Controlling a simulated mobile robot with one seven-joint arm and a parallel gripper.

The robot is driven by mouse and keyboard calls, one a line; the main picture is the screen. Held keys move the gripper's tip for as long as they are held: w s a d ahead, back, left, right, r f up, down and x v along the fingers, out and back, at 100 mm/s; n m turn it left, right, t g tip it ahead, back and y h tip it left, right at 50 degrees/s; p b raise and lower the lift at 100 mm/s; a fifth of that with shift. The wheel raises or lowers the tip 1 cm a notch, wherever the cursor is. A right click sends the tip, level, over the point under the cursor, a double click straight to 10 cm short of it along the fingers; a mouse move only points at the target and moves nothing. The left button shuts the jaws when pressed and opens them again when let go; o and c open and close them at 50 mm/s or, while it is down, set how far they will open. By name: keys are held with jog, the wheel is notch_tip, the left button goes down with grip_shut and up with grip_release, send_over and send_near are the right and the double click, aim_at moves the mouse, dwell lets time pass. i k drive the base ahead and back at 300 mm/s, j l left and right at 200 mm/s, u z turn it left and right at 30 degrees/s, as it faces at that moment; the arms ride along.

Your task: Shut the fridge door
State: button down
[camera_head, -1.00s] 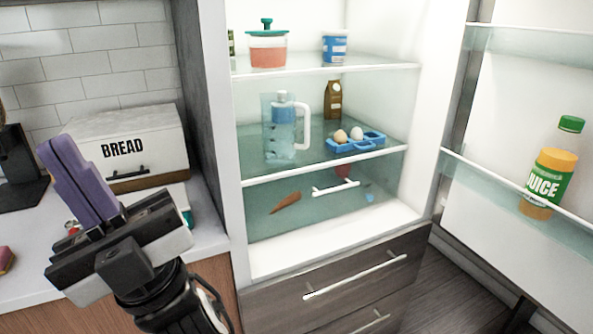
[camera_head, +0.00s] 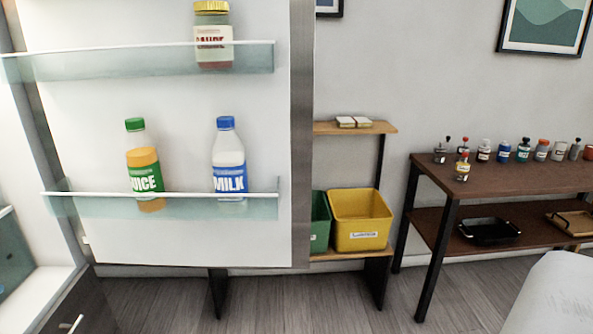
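The fridge door (camera_head: 100,110) stands wide open on the left of the head view, its inner side facing me. Its shelves hold a juice bottle (camera_head: 143,165), a milk bottle (camera_head: 228,160) and a jar with a yellow lid (camera_head: 212,35). The door's free edge (camera_head: 302,130) is near the middle of the picture. A strip of the fridge body (camera_head: 45,290) with a drawer below shows at the lower left. My gripper is out of the picture now.
Behind the door stand a small shelf with a yellow bin (camera_head: 361,218) and a green bin (camera_head: 320,222). A dark brown table (camera_head: 510,176) with several small bottles is at the right. A white rounded object (camera_head: 550,295) is at the lower right. Wood floor (camera_head: 340,305) lies between.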

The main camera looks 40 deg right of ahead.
aim_at(88, 68)
jog(key=l+z, duration=0.15)
jog(key=l, duration=0.55)
jog(key=l+z, duration=0.15)
jog(key=l, duration=0.55)
jog(key=i+l+z, duration=0.15)
jog(key=l, duration=0.5)
jog(key=i+l+z, duration=0.15)
jog(key=l, duration=0.55)
jog(key=j, duration=0.25)
jog(key=i+j, duration=0.15)
